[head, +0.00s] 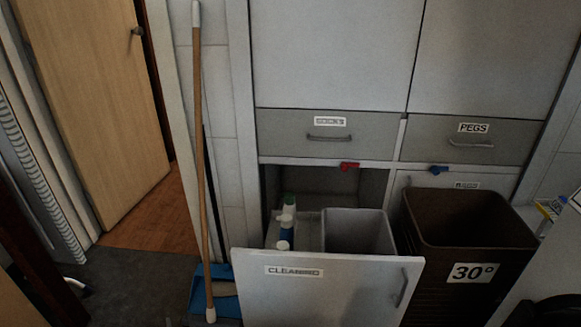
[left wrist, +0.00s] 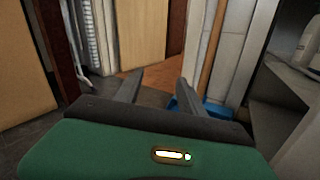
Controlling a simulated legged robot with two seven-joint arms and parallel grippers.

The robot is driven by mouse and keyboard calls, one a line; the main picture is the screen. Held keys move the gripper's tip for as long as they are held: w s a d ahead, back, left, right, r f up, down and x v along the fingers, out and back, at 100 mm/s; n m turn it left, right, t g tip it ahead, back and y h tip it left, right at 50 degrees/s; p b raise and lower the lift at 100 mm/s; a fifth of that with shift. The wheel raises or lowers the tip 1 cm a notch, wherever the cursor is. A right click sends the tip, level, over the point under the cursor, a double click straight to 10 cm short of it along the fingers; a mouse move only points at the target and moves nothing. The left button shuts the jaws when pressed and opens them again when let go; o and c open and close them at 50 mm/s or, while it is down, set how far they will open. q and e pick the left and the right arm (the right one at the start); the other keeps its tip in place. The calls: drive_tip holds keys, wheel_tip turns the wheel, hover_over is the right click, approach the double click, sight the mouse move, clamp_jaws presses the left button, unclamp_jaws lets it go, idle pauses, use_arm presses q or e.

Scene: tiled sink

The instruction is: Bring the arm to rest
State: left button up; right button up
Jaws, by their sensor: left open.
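My left gripper (left wrist: 157,88) shows in the left wrist view, with its two dark fingers apart and nothing between them. Its green body fills the bottom of that view. The fingers point toward the floor near the wooden door and the broom. I cannot make out the left gripper clearly in the head view. My right gripper is not seen in either view.
An open drawer labelled CLEANING (head: 330,290) holds bottles (head: 287,222) and a grey bin (head: 358,232). A brown basket marked 30° (head: 467,235) stands right of it. A broom (head: 201,130) and blue dustpan (head: 222,290) stand left, near a wooden door (head: 95,100).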

use_arm(q)
drive_tip(key=w+d+r+m+g+h+p, duration=0.1)
drive_tip(key=d+r+m+g+h+p, duration=0.15)
drive_tip(key=d+m+h, duration=0.65)
drive_tip(key=d+r+m+g+h+p, duration=0.1)
drive_tip(key=d+r+m+g+h, duration=0.3)
drive_tip(key=m, duration=1)
drive_tip(key=s+r+m+g+y+p, duration=0.2)
drive_tip(key=s+r+m+g+y, duration=0.15)
drive_tip(key=s+r+m, duration=0.65)
drive_tip(key=s+r+m+g+y+p, duration=0.2)
drive_tip(key=s+r+m+g, duration=0.35)
drive_tip(key=s, duration=0.75)
wheel_tip(320, 180, up, 40)
drive_tip(key=t+p, duration=0.1)
drive_tip(key=p, duration=3.7)
drive_tip(key=shift+w+d+m, duration=0.35)
drive_tip(key=shift+w, duration=0.05)
